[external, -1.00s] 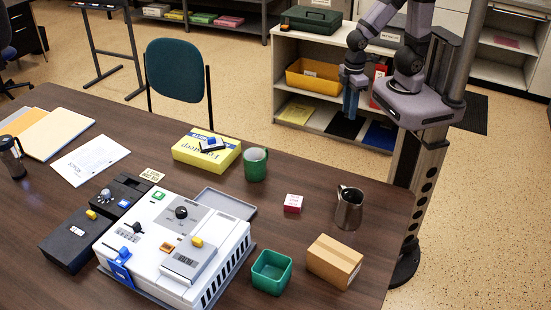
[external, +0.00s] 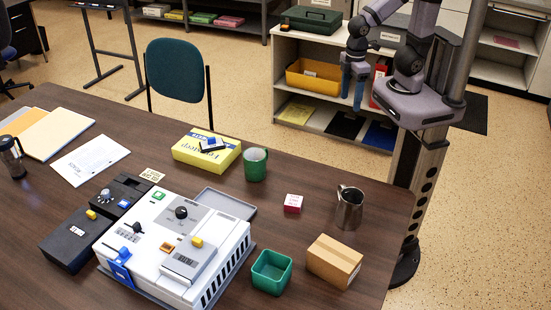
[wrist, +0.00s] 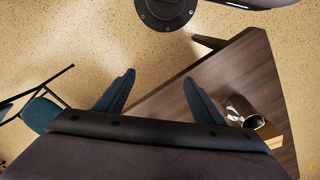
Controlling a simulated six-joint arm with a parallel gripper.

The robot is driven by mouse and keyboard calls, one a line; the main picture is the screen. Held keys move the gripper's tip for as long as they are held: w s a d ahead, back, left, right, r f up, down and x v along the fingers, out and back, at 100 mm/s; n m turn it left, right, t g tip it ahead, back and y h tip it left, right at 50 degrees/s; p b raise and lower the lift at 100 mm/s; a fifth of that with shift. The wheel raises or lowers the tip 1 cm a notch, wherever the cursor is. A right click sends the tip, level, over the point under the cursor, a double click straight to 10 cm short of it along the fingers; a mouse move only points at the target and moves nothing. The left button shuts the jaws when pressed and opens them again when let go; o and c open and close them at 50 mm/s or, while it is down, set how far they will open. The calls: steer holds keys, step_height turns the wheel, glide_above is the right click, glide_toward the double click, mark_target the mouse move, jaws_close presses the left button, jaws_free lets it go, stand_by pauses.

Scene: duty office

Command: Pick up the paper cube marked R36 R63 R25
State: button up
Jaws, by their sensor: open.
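A small paper cube (external: 293,204), white on top with red-pink sides, sits on the dark wooden table between the green mug and the metal pitcher. Its marking is too small to read. My gripper (external: 353,98) is raised beyond the far right side of the table, in front of the low shelf, well away from the cube. In the wrist view my gripper (wrist: 158,95) has its two blue fingers spread wide with nothing between them. The cube does not show in the wrist view.
A metal pitcher (external: 349,208) stands right of the cube, and a green mug (external: 255,165) behind it to the left. A cardboard box (external: 334,261) and a green open container (external: 271,272) stand in front. A white control unit (external: 180,245) fills the table's middle. Tabletop around the cube is bare.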

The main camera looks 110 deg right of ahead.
mark_target(294, 199)
steer(key=w+d+n+t+h+b, duration=0.1)
steer(key=w+d+t+b, duration=0.15)
steer(key=w, duration=0.65)
steer(key=w+d+t+h+b, duration=0.1)
steer(key=w+d+t+b, duration=0.2)
steer(key=w, duration=0.6)
steer(key=w+a+r+n+t+y+b, duration=0.1)
steer(key=w+a+n+t+y, duration=0.15)
steer(key=w, duration=0.25)
steer(key=w+a+r+n+t+y, duration=0.1)
steer(key=w+a+t, duration=0.2)
steer(key=w, duration=0.2)
steer(key=s+a+f+n+g+y+b, duration=0.1)
steer(key=a+n+g+y+b, duration=0.15)
steer(key=a+y, duration=0.4)
steer(key=s+a+f+n+g+y+b, duration=0.1)
steer(key=a+n+y+b, duration=0.2)
steer(key=a, duration=0.6)
steer(key=shift+n, duration=0.7)
steer(key=f, duration=0.6)
steer(key=f+p, duration=0.1)
steer(key=f, duration=0.5)
steer(key=s+f, duration=0.1)
steer(key=f, duration=0.5)
steer(key=shift+f, duration=0.3)
steer(key=shift+p+x, duration=0.7)
steer(key=shift+x, duration=2.95)
steer(key=shift+s+a+r, duration=0.1)
steer(key=shift+s, duration=0.05)
steer(key=c, duration=1.1)
